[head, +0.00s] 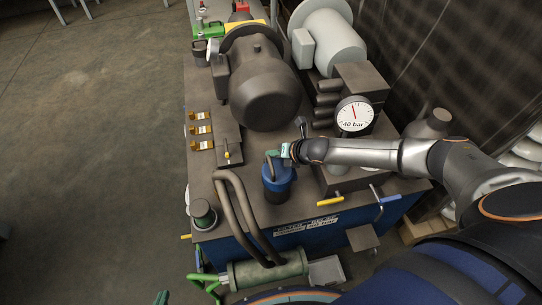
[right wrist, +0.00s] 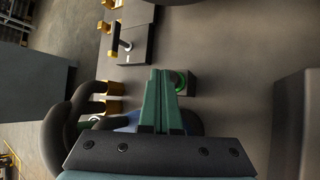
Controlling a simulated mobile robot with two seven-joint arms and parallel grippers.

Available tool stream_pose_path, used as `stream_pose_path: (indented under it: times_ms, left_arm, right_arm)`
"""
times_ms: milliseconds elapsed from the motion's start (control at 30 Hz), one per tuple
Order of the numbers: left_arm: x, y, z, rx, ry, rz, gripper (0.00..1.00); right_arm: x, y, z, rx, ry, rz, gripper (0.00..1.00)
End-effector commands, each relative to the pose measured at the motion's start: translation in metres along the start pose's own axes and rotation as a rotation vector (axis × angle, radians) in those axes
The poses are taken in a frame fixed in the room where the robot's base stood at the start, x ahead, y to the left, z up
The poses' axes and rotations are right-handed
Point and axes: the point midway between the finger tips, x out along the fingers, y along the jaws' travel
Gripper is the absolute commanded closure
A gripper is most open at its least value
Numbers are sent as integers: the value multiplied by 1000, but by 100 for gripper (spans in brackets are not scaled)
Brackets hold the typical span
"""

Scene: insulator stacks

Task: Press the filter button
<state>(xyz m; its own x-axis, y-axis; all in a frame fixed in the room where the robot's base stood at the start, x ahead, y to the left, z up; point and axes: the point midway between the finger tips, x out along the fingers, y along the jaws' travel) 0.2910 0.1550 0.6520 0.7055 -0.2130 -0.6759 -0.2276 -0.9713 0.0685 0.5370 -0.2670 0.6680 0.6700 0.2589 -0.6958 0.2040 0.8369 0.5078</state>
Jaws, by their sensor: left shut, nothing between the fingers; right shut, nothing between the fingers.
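The filter is a blue canister (head: 277,188) with a dark top on the machine's deck; its blue edge shows behind my fingers in the right wrist view. A small dark block with a green-lit round button (right wrist: 181,82) sits just right of my right fingertips in the right wrist view, partly covered by them. My right gripper (head: 285,152) is shut and empty, above the canister; its green fingers (right wrist: 160,75) point at the deck. I cannot tell whether they touch the button. My left gripper (head: 162,298) is shut at the bottom edge, mostly out of view.
A large motor (head: 265,88) and a 40 bar gauge (head: 354,114) stand behind. Bent dark pipes (head: 240,210) rise left of the canister. The floor (head: 90,150) at left is clear.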

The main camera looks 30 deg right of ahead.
Motion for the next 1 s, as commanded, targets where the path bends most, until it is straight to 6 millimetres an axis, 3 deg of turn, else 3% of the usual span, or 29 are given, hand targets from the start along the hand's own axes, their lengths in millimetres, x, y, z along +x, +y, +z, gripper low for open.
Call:
stream_pose_path:
  times_ms: [467, 1000]
  left_arm:
    - [3, -1, -5, 2, 11, -1, 100]
    - [-10, 0, -18, 2, 11, -1, 100]
  right_arm:
    - [2, -1, -3, 0, 3, -1, 100]
    - [-11, 8, 7, -1, 1, -1, 100]
